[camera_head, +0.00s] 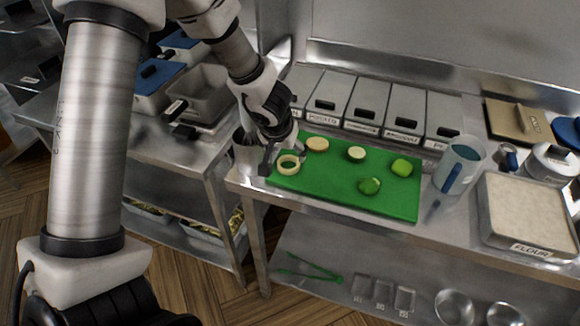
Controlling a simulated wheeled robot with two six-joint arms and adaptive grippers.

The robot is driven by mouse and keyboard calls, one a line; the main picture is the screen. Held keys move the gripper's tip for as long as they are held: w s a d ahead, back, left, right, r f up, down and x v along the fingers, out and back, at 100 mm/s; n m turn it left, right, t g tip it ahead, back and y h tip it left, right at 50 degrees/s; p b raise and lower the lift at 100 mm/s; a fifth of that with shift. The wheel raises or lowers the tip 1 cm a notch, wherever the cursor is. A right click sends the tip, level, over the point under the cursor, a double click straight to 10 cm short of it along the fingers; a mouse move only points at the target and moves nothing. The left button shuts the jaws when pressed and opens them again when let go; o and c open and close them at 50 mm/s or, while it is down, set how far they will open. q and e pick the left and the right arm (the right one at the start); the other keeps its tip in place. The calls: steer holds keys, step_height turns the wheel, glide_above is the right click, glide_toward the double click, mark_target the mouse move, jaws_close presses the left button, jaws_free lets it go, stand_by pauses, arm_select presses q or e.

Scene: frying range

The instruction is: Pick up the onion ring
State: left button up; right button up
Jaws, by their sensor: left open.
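A pale onion ring (288,165) lies at the left end of the green cutting board (330,196). My left gripper (284,155) is open, with its fingertips just above and around the ring. I cannot tell whether the fingers touch it. A round beige slice (317,144) lies close to the right of the gripper. My right gripper is not in view.
Labelled grey bins (362,101) stand behind. The board's front is bare.

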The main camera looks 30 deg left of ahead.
mark_target(289, 166)
arm_select(q)
steer(key=b+x, duration=0.2)
steer(key=x, duration=0.2)
steer(key=shift+s+d+f+b, duration=0.15)
steer(key=shift+d+f+b, duration=0.05)
steer(key=shift+f+b, duration=0.25)
steer(key=c, duration=0.6)
steer(key=shift+c, duration=0.2)
